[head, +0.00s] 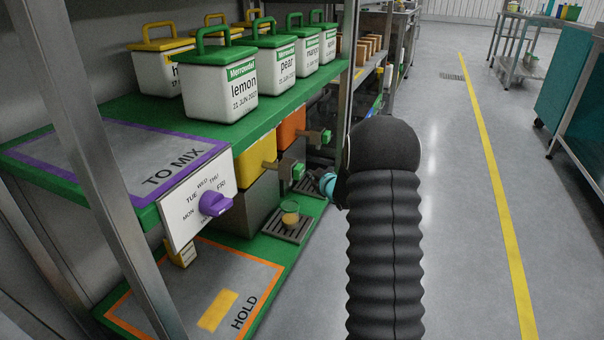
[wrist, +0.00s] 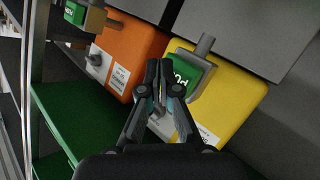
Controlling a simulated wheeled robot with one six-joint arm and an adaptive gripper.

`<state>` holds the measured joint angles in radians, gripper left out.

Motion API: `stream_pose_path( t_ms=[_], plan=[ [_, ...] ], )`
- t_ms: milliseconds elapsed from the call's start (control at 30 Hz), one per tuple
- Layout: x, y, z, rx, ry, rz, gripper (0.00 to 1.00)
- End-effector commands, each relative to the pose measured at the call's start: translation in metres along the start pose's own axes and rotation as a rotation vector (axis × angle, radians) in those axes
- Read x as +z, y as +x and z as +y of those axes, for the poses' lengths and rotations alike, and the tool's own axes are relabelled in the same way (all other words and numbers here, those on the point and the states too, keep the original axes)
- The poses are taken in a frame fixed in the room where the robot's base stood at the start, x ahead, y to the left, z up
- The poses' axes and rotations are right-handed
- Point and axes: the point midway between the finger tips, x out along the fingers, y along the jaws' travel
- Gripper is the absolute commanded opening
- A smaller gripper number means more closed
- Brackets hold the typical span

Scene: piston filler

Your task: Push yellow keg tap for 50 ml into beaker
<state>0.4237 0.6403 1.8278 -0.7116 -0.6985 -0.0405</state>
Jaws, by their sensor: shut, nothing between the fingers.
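My arm partly hides the gripper in the head view.
The orange keg (head: 291,127) with its own tap stands beyond the yellow one. Labelled tubs (head: 219,90) stand on the green upper shelf. A purple-knobbed day dial (head: 198,205) and metal posts border the shelf.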

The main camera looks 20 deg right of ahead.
Motion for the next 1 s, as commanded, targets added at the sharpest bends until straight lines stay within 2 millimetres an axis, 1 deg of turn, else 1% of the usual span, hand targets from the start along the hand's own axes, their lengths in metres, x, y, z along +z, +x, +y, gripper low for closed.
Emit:
stream_pose_path(
  t_ms=[167,700,1000],
  plan=[
    [0.002,-0.003,0.002,0.000,0.000,-0.001,0.00],
    [0.024,-0.033,0.024,0.000,0.001,-0.001,0.00],
    [0.025,-0.035,0.025,-0.001,0.000,0.000,0.00]
  ],
)
